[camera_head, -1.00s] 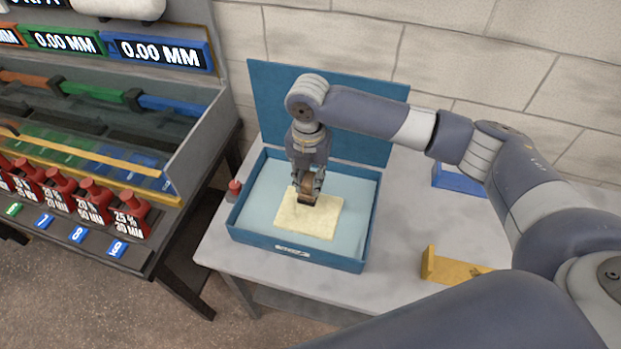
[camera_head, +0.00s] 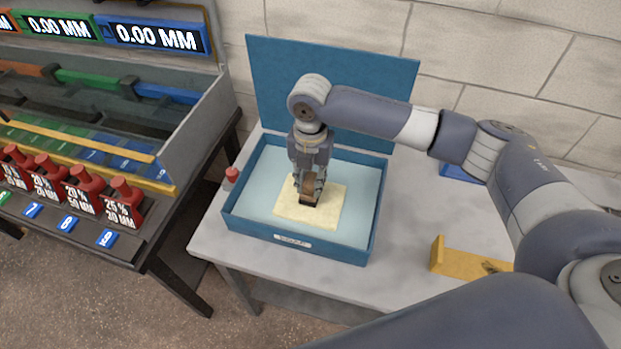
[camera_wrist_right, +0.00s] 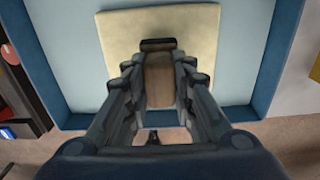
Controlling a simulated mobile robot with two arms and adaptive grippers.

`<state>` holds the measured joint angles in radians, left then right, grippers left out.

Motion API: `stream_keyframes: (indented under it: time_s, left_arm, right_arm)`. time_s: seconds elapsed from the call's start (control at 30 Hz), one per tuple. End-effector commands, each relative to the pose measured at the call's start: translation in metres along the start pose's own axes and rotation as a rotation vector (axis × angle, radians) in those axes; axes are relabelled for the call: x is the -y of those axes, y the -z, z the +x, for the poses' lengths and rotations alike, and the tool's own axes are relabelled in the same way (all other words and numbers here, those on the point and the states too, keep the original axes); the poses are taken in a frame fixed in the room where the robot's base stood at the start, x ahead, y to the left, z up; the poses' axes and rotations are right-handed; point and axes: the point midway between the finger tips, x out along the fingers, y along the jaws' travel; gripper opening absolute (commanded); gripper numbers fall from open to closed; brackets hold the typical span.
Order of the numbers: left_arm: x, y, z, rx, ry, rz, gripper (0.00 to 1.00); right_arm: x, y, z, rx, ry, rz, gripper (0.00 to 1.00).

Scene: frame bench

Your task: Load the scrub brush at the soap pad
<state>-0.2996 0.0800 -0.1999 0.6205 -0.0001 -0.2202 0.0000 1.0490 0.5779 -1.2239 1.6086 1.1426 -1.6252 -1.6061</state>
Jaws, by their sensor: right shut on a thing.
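The soap pad (camera_head: 325,212) is a pale yellow square lying in a blue open tray (camera_head: 372,222) with a light blue floor. My right gripper (camera_head: 309,190) points down over the pad and is shut on the scrub brush (camera_head: 309,199), a brown wooden block with a dark end. In the right wrist view the brush (camera_wrist_right: 159,85) sits between the fingers of my right gripper (camera_wrist_right: 160,78), over the pad (camera_wrist_right: 205,50). The brush appears at or just above the pad; contact cannot be told. My left gripper is not in view.
The tray's blue lid (camera_head: 275,85) stands upright behind it. A yellow bracket (camera_head: 465,262) and a blue object (camera_head: 460,172) lie to the right on the grey table (camera_head: 405,262). A small red knob (camera_head: 232,174) stands left of the tray. A rack with red weights (camera_head: 120,200) is further left.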

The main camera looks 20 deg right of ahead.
Motion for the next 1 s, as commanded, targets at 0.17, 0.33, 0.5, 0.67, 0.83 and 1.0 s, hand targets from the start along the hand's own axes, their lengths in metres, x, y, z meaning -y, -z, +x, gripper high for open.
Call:
stream_keyframes:
  time_s: [0.17, 0.33, 0.5, 0.67, 0.83, 1.0]
  left_arm:
    - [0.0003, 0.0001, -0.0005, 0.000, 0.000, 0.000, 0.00]
    - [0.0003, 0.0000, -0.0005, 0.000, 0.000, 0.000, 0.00]
    - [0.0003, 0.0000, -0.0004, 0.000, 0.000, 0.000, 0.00]
    - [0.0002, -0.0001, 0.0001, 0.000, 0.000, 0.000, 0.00]
    - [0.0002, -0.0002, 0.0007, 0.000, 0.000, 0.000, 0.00]
    - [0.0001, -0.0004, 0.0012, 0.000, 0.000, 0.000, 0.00]
  right_arm:
    - [0.0000, -0.0003, -0.0008, 0.001, 0.000, 0.000, 0.04]
    - [0.0000, -0.0003, -0.0007, 0.001, 0.000, 0.000, 0.04]
    - [0.0000, -0.0003, -0.0005, 0.001, 0.000, 0.000, 0.04]
    - [0.0000, -0.0003, 0.0010, 0.001, 0.000, 0.000, 0.04]
    - [-0.0001, -0.0003, 0.0031, 0.001, 0.000, 0.000, 0.04]
    - [-0.0001, -0.0003, 0.0052, 0.001, 0.000, 0.000, 0.04]
